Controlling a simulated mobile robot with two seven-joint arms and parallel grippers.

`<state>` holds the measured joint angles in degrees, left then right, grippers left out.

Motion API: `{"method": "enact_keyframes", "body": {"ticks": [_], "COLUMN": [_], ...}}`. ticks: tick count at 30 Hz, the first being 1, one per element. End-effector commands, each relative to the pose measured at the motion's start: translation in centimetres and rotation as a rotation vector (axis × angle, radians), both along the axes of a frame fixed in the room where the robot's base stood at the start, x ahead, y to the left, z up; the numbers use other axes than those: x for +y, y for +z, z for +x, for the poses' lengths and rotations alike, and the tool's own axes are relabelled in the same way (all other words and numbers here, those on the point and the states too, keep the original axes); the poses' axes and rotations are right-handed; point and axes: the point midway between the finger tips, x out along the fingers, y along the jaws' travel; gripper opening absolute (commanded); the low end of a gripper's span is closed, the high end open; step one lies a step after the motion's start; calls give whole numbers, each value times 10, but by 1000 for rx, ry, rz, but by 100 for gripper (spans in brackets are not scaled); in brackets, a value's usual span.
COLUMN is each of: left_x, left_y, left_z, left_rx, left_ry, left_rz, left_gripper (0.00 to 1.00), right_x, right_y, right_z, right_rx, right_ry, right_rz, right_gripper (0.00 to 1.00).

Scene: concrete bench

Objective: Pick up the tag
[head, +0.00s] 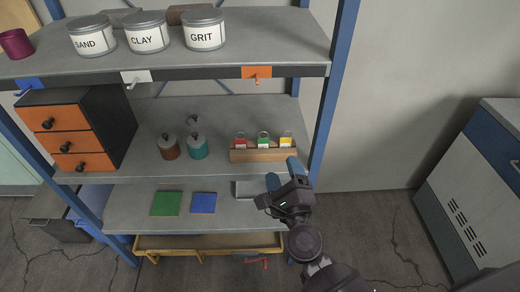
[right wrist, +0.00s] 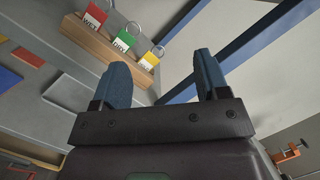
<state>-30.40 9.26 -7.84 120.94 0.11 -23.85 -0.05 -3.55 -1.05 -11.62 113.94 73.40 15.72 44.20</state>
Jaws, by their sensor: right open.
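Three tags stand in a wooden holder (head: 262,155) on the middle shelf: a red tag (head: 240,143), a green tag (head: 263,144) and a yellow tag (head: 286,142), each with a metal ring on top. In the right wrist view the red tag (right wrist: 95,16), green tag (right wrist: 123,41) and yellow tag (right wrist: 149,61) show beyond the fingers; the yellow one is closest to them. My right gripper (head: 282,174) is open and empty, with blue fingers, in front of the shelves and below the holder's right end. The fingers (right wrist: 163,68) touch no tag. My left gripper is out of view.
Labelled tins (head: 148,37) stand on the top shelf, with hooks along its edge. Orange drawers (head: 71,118) and lidded jars (head: 197,147) are left of the holder. A green square (head: 167,203) and blue square (head: 203,203) lie below. A blue post (head: 330,95) stands right.

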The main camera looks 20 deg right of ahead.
Motion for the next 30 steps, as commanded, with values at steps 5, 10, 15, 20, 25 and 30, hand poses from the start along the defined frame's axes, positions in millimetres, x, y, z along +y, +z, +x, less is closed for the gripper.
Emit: {"method": "enact_keyframes", "body": {"ticks": [5, 10, 15, 20, 25, 30], "left_x": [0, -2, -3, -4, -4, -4], "left_y": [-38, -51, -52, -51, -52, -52], "left_z": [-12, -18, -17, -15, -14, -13], "left_rx": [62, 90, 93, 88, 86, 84], "left_ry": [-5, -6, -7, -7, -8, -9], "left_rz": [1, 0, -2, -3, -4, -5], "left_gripper": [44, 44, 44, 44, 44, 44], "right_x": [9, 18, 22, 18, 11, 7], "right_y": [-35, -52, -57, -55, -55, -55], "right_z": [31, 49, 58, 76, 98, 109], "right_rx": [-8, -5, -3, -6, -4, -4], "right_ry": [-28, -50, -59, -56, -57, -58], "right_rz": [519, 848, 979, 991, 988, 987], "right_gripper": [68, 68, 68, 68, 68, 68]}}
